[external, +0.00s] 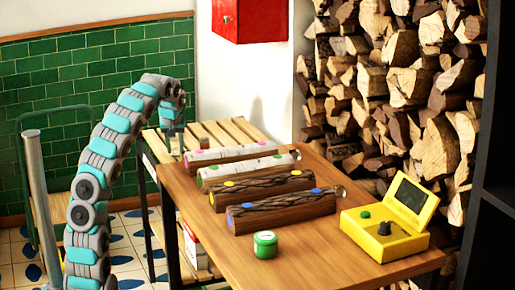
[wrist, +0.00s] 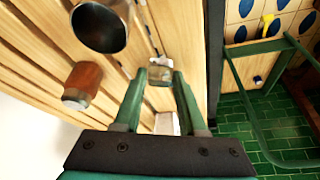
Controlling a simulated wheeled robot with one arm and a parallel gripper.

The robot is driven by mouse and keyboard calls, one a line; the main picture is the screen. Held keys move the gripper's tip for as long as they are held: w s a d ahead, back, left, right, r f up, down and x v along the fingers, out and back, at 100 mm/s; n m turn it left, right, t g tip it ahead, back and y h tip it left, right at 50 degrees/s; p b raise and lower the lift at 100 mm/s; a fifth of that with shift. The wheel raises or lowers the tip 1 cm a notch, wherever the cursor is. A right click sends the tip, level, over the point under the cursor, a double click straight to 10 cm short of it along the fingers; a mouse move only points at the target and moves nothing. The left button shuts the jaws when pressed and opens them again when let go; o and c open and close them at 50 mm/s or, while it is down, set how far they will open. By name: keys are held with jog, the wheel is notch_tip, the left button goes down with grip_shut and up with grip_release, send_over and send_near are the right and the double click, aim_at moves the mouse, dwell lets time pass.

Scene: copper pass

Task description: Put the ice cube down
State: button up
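My gripper (wrist: 160,77) points down over a slatted wooden bench (wrist: 35,62). In the wrist view its two green fingers close on a small clear block, which looks like the ice cube (wrist: 160,76). The cube is between the fingertips, just above or on the slats; I cannot tell if it touches them. In the external view my gripper (external: 173,148) is over the left end of the slatted bench (external: 235,130), and the cube is too small to make out there.
A dark metal cup (wrist: 100,27) and a brown cylinder (wrist: 82,82) stand on the slats near my gripper. A white item (wrist: 167,124) shows below between the fingers.

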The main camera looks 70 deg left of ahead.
jog(key=o, duration=0.4)
jog(key=shift+c, duration=0.2)
jog(key=shift+r, duration=0.1)
jog(key=v, duration=1.2)
jog(key=shift+c, duration=0.4)
